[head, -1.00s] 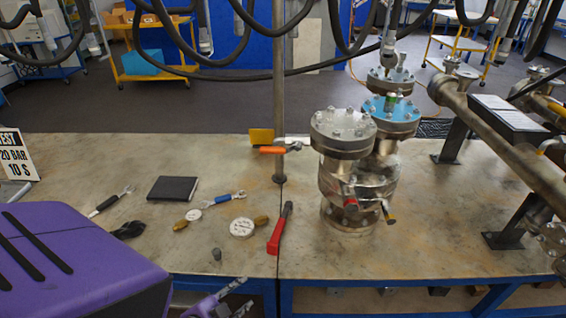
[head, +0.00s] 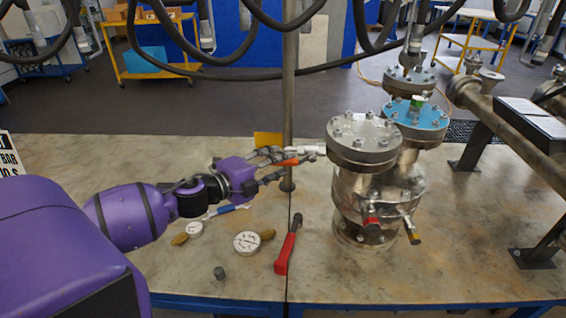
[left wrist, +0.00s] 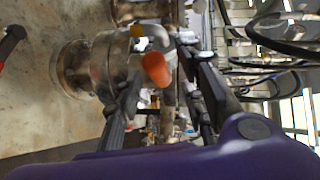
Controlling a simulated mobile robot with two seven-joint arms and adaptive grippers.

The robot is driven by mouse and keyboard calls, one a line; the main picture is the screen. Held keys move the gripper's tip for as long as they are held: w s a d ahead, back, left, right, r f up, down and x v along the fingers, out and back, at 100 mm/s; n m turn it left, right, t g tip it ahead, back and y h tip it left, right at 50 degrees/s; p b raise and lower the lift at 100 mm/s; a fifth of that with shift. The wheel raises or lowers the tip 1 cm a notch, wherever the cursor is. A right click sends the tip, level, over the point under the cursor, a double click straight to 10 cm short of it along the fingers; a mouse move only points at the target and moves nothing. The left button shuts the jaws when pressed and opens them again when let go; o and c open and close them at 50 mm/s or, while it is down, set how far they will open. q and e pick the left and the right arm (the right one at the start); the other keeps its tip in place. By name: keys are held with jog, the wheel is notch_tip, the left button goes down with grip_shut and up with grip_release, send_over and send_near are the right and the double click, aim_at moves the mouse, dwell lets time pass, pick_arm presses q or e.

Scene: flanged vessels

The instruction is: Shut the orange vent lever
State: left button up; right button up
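The orange vent lever (head: 291,161) sits on a small metal valve (head: 312,149) at the left side of the front flanged vessel (head: 362,190). My left gripper (head: 280,164) is at the lever's left end, and its fingers hide part of it. In the left wrist view the orange lever (left wrist: 155,69) shows end-on between the two spread dark fingers of the left gripper (left wrist: 165,75). The fingers look open, with gaps beside the lever; touch cannot be told. My right gripper is not in view.
A vertical post (head: 289,100) stands just behind the lever, with a yellow plate (head: 268,139) beside it. A red-handled tool (head: 288,245), a dial gauge (head: 246,243) and a blue-handled wrench (head: 228,209) lie on the bench (head: 340,275). Hoses hang above.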

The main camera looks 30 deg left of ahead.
pick_arm(q)
jog(key=shift+x, duration=1.15)
jog(key=shift+a, duration=0.1)
grip_shut()
